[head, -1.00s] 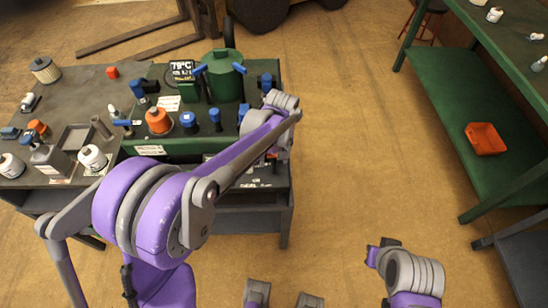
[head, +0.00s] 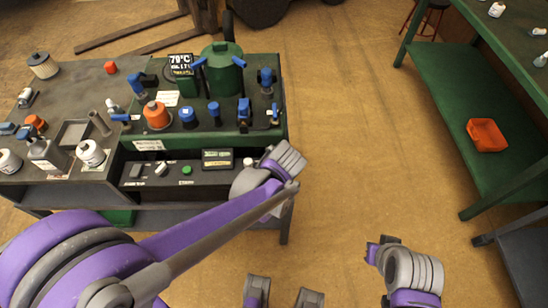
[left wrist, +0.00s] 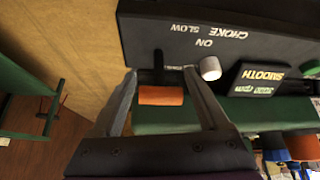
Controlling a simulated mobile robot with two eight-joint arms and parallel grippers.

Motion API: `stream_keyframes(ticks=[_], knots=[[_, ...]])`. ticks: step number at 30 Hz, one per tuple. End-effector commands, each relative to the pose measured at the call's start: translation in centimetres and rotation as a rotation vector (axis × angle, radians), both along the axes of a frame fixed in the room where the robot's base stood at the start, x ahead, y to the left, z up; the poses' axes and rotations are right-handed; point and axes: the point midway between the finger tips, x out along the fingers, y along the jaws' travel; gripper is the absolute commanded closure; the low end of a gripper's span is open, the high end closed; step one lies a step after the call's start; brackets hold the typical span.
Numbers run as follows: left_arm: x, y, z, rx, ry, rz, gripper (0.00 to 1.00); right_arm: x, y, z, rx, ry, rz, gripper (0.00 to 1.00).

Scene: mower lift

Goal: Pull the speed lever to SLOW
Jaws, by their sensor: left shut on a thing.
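The speed lever ends in an orange grip (left wrist: 161,96), and its dark stem rises from the black panel (left wrist: 150,45) in the left wrist view. The word SLOW and the words CHOKE and ON read upside down on that panel. My left gripper (left wrist: 160,74) is shut on the lever, one grey finger on each side of the orange grip. In the head view my left wrist (head: 265,178) covers the lever and the fingertips at the right end of the black panel (head: 205,180).
A white knob (left wrist: 210,68) is close beside the right finger. A sign reading SMOOTH (left wrist: 262,76) is beyond it. Above the panel, a green deck carries several blue-topped parts and a green tank (head: 222,70). The floor right of the bench is open.

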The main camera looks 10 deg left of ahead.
Motion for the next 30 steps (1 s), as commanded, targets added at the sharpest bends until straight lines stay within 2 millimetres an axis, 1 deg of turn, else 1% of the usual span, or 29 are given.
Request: stream_keyframes(ticks=[1,6,12,18,30], knots=[[-0.3,-0.3,-0.2,0.01,-0.039,-0.008,1.0,0.0,0.0,-0.4,0.0,0.001,0.0,1.0],[-0.9,-0.5,-0.3,0.044,-0.153,-0.008,1.0,-0.1,0.0,-1.1,0.0,0.004,0.0,1.0],[-1.3,-0.6,-0.5,0.07,-0.247,-0.006,1.0,-0.1,0.0,-1.8,0.0,0.006,0.0,1.0],[-1.5,-0.6,-0.5,0.083,-0.295,-0.004,1.0,-0.1,0.0,-2.1,0.0,0.007,0.0,1.0],[-1.5,-0.6,-0.5,0.087,-0.307,-0.004,1.0,-0.2,0.0,-2.2,0.0,0.007,0.0,1.0]])
